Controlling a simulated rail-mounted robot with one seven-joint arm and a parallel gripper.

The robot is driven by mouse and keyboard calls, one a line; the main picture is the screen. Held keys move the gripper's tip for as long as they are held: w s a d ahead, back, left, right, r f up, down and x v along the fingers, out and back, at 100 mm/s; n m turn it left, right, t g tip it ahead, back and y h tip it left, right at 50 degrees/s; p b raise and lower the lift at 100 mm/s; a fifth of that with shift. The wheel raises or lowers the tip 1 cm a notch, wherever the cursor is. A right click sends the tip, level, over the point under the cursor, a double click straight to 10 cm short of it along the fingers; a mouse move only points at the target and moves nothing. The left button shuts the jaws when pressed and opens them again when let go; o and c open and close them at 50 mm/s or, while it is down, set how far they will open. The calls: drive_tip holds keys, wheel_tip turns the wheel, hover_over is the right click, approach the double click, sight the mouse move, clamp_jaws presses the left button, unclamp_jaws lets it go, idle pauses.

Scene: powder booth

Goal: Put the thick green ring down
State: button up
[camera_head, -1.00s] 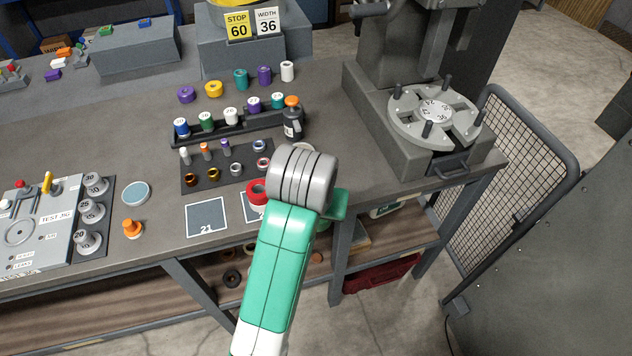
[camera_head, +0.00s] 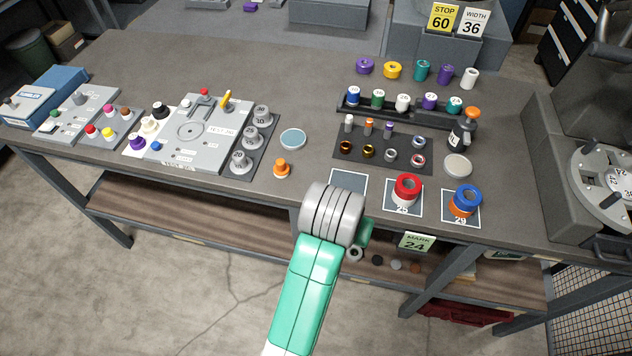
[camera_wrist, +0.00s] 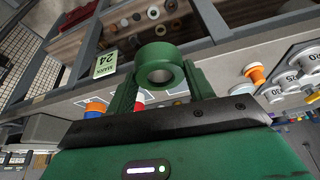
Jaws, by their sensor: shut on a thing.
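My gripper (camera_wrist: 160,80) is shut on the thick green ring (camera_wrist: 159,64) in the wrist view. The ring sits between the two green fingers, its hole facing the camera. In the head view my wrist hides the ring; only a bit of green gripper (camera_head: 365,234) shows beside it, around the bench's front edge. My wrist covers the lower part of the left square mat (camera_head: 349,180). The middle mat, marked 25 (camera_head: 391,208), bears a red ring stack (camera_head: 407,188). The right mat, marked 29 (camera_head: 449,214), bears a blue ring over an orange one (camera_head: 466,201).
A green MARK 24 tag (camera_head: 418,241) hangs at the bench's front edge. Behind the mats are a dark board with small rings (camera_head: 375,161) and a spool rack. An orange plug (camera_head: 282,168) and a pale disc (camera_head: 293,139) stand left. Bare bench (camera_head: 310,190) lies left of the mats.

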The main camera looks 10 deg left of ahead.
drive_tip(key=w+b, duration=0.1)
drive_tip(key=w, duration=0.4)
drive_tip(key=w+f+b, duration=0.1)
drive_tip(key=w, duration=0.4)
drive_tip(key=w+b, duration=0.2)
drive_tip(key=w, duration=0.4)
drive_tip(key=shift+w+d+f, duration=0.1)
drive_tip(key=shift+d+f, duration=0.05)
drive_tip(key=shift+d, duration=0.05)
wheel_tip(320, 180, down, 4)
drive_tip(key=shift+r+b, duration=0.1)
drive_tip(key=shift+b, duration=0.75)
drive_tip(key=shift+r, duration=0.1)
drive_tip(key=o, duration=1.1)
